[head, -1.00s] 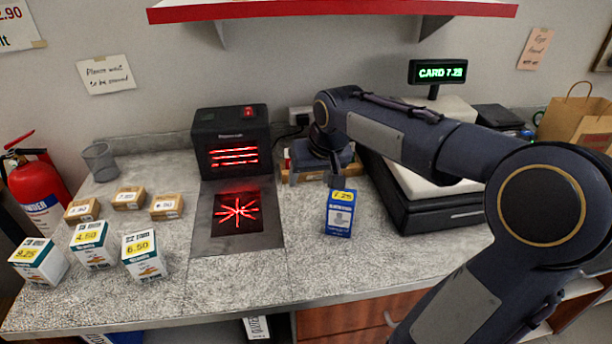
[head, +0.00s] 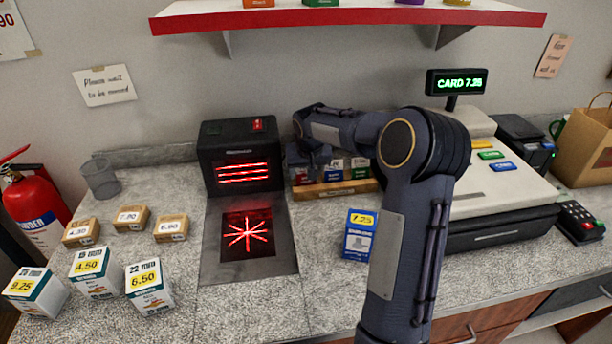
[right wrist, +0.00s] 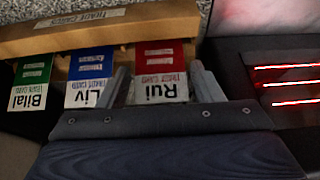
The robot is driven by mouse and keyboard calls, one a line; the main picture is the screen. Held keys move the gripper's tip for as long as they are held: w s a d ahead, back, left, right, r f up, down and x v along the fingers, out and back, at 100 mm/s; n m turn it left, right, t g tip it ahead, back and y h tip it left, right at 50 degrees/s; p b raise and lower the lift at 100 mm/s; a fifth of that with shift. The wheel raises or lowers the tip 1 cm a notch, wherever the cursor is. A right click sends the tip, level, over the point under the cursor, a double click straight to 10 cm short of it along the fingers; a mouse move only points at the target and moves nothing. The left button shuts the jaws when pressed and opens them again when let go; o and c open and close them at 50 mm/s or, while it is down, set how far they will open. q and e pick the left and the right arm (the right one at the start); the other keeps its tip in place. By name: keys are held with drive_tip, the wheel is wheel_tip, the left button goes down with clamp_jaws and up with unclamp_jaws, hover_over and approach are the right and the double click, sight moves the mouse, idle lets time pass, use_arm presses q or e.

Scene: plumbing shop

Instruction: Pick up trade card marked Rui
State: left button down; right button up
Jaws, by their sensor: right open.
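The trade card marked Rui is red and white (right wrist: 160,72) and stands in a wooden rack (right wrist: 110,30), its text upside down in the right wrist view. Blue Liv (right wrist: 90,75) and green Bilal (right wrist: 32,80) cards stand beside it. The rack also shows in the head view (head: 338,190), left of the cash register. My right gripper (right wrist: 160,66) is open, with the Rui card showing between its fingertips; I cannot tell whether they touch it. In the head view, my right gripper (head: 312,160) is at the rack's left end, partly hiding it. My left gripper is out of view.
A black machine with glowing red bars (head: 236,155) stands close left of the rack. A blue box priced 7.25 (head: 359,235) stands in front. The cash register (head: 500,205) is at the right. A red-edged shelf (head: 350,18) hangs above. Small boxes (head: 150,285) stand at the left.

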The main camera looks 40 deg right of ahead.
drive_tip(key=shift+c, duration=0.3)
drive_tip(key=c, duration=0.7)
drive_tip(key=shift+o, duration=0.2)
